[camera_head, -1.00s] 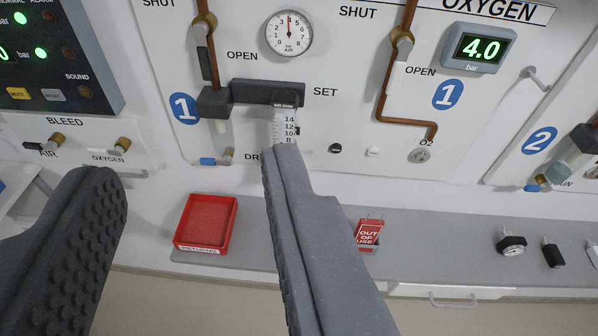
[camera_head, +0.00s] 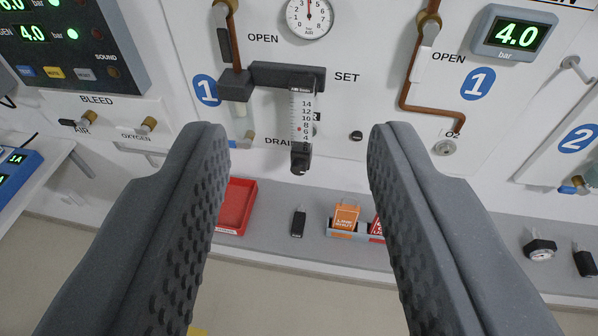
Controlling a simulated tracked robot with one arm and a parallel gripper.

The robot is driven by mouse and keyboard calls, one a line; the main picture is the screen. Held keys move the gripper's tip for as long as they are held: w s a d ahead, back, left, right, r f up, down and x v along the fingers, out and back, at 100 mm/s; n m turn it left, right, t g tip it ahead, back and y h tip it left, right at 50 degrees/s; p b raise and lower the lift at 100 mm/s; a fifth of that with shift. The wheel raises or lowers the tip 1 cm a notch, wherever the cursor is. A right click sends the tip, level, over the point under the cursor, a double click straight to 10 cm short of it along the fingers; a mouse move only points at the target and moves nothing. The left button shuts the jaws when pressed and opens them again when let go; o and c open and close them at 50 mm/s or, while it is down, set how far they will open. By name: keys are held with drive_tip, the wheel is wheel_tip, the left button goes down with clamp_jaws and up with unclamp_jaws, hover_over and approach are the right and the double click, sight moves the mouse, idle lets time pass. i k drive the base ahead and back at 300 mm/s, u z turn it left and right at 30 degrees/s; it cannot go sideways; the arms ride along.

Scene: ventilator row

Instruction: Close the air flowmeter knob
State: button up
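The air flowmeter (camera_head: 302,118) is a clear upright tube with a printed scale, hanging from a dark block on the white wall panel. Its dark knob (camera_head: 300,160) is at the bottom end of the tube. My gripper (camera_head: 298,130) is open and empty, its two grey textured fingers on either side of the flowmeter in the picture. The knob shows in the gap between the fingertips, apart from both. How far the fingertips are from it in depth I cannot tell.
Copper pipes (camera_head: 408,85) and a pressure gauge (camera_head: 310,16) are on the panel. A blue device (camera_head: 18,168) is at left.

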sight(299, 166)
drive_tip(key=u, duration=0.05)
drive_tip(key=k, duration=0.5)
drive_tip(key=u, duration=2.1)
drive_tip(key=i, duration=0.6)
drive_tip(key=z, duration=1.45)
